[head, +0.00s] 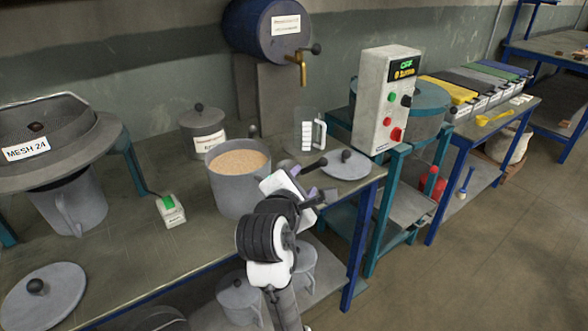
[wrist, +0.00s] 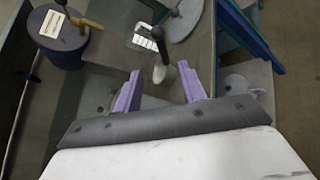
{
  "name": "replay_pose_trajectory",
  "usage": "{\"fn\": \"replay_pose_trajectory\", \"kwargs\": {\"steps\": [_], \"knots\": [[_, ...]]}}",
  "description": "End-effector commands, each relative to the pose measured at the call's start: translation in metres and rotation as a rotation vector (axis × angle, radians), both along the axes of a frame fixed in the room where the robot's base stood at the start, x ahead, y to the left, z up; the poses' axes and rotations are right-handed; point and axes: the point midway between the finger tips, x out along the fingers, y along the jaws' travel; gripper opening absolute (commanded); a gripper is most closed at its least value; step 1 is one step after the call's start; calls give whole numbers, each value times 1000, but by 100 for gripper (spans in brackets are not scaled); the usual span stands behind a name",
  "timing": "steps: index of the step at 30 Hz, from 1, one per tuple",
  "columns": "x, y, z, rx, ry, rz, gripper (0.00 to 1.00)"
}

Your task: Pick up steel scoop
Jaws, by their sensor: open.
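What looks like the steel scoop shows in the wrist view as a dark handle (wrist: 157,40) with a pale grey end (wrist: 160,73). It lies between and beyond the fingertips in that picture. In the head view its dark, ball-ended handle (head: 312,165) sticks out just past my gripper (head: 299,187), which hides the rest. In the wrist view my gripper (wrist: 160,76) is open, its two purple fingers apart on either side of the pale end. I see no clear contact with the scoop.
A grey pot of tan grains (head: 238,190) stands close left of my gripper. A control box (head: 385,100) stands right.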

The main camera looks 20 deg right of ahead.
Motion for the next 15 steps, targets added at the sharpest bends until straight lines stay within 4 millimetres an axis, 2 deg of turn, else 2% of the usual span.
{"fn": "replay_pose_trajectory", "kwargs": {"steps": [5, 12, 15], "knots": [[13, -13, -7, -4, 17, -8, 41], [51, -37, -19, -3, 16, -7, 41], [62, -44, -22, -4, 15, -7, 41]]}}
